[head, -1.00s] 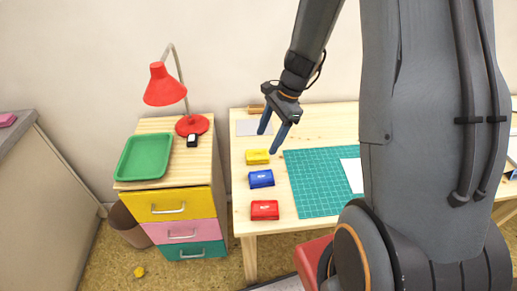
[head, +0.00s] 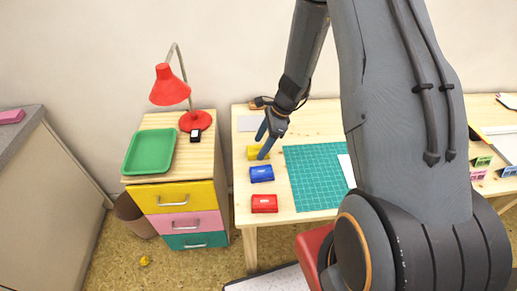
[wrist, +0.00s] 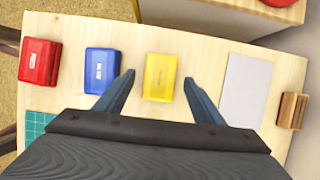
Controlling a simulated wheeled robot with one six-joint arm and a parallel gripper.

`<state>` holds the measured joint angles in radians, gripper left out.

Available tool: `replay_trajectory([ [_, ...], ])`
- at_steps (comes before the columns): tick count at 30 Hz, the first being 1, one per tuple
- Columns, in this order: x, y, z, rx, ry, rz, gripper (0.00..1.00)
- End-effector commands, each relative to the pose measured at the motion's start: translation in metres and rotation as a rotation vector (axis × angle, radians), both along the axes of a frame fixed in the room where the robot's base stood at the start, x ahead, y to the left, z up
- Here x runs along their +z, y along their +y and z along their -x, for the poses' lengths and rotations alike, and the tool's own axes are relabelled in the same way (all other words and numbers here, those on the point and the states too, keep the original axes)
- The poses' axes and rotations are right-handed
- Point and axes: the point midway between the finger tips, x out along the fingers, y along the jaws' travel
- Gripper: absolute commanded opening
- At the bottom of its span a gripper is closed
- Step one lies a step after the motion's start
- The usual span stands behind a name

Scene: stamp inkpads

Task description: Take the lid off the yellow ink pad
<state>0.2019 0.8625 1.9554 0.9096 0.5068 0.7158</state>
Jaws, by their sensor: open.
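The yellow ink pad (head: 254,153) sits on the wooden table (head: 243,219), at the far end of a row with a blue pad and a red pad. In the head view my gripper partly covers it. In the wrist view the yellow ink pad (wrist: 161,76) is upright in the picture with its lid on. My gripper (head: 262,144) is open and empty. In the wrist view its blue fingertips (wrist: 159,76) lie on either side of the yellow pad, with a gap at each side. I cannot tell how high the fingers are above the table.
The blue ink pad (wrist: 101,70) stands close beside the left finger. The red ink pad (wrist: 40,62) is further left. A grey sheet (wrist: 246,88) and a wooden block (wrist: 292,110) lie to the right. A green cutting mat (head: 316,178) covers the table's middle.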

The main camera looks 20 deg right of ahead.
Motion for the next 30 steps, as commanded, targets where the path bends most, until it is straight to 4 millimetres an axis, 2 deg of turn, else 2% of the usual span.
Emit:
replay_trajectory([
  [3, -0.0062, 0.0023, -0.0003, -0.001, 0.001, 0.001, 0.62],
  [10, -0.0072, 0.0027, -0.0006, 0.000, -0.001, 0.001, 0.62],
  [11, -0.0071, 0.0027, -0.0006, 0.000, -0.001, 0.001, 0.59],
  [18, -0.0070, 0.0026, -0.0005, 0.000, 0.000, 0.001, 0.19],
  [30, -0.0013, 0.0025, -0.0013, 0.001, -0.003, 0.000, 0.19],
])
